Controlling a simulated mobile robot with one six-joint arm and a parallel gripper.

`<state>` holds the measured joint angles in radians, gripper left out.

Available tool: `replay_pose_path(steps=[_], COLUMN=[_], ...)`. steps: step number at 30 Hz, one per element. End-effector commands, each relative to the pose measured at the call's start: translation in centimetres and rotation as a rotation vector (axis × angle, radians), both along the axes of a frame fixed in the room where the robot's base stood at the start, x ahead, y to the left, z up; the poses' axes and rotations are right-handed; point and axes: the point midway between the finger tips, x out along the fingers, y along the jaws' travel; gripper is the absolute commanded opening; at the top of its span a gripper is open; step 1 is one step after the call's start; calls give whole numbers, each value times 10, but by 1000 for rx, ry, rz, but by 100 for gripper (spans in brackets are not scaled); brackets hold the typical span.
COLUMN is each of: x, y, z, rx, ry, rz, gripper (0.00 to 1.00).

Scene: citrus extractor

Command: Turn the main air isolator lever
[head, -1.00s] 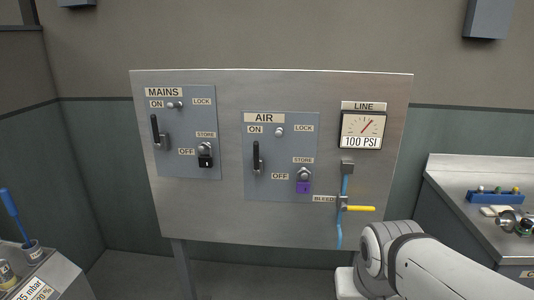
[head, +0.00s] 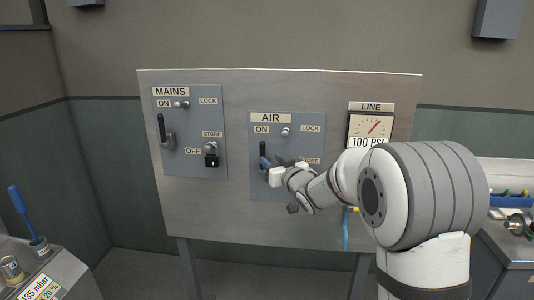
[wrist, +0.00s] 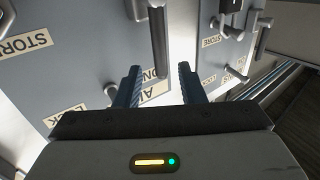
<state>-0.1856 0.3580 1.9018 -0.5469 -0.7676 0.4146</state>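The AIR panel (head: 308,144) is a grey-blue plate on the metal board, with ON and LOCK labels showing. Its dark isolator lever (head: 262,148) points up towards ON and is partly hidden by my gripper (head: 272,163). In the wrist view the lever (wrist: 157,45) is a long dark bar just ahead of my gripper (wrist: 158,86). The two blue fingers are apart, with the lever's end lined up between them. Contact between fingers and lever cannot be told. My arm hides the OFF label and the purple padlock.
The MAINS panel (head: 231,140) is to the left, with its own upright lever (head: 161,128) and a black padlock (head: 211,160). The LINE gauge (head: 374,126) is at the right, partly behind my arm. A blue-handled tool (head: 18,202) stands at lower left.

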Motion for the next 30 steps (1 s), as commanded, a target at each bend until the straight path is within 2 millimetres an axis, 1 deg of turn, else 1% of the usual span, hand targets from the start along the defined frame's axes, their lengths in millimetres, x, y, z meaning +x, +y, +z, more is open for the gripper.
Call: replay_pose_path(steps=[9, 15, 25, 30], x=[41, 58, 60, 60], y=[27, 37, 39, 39], z=[2, 1, 0, 1], rx=[-1, -2, -2, -2], ry=[-1, -1, -1, -1], rz=[0, 0, -1, -1], gripper=[36, 36, 36, 22])
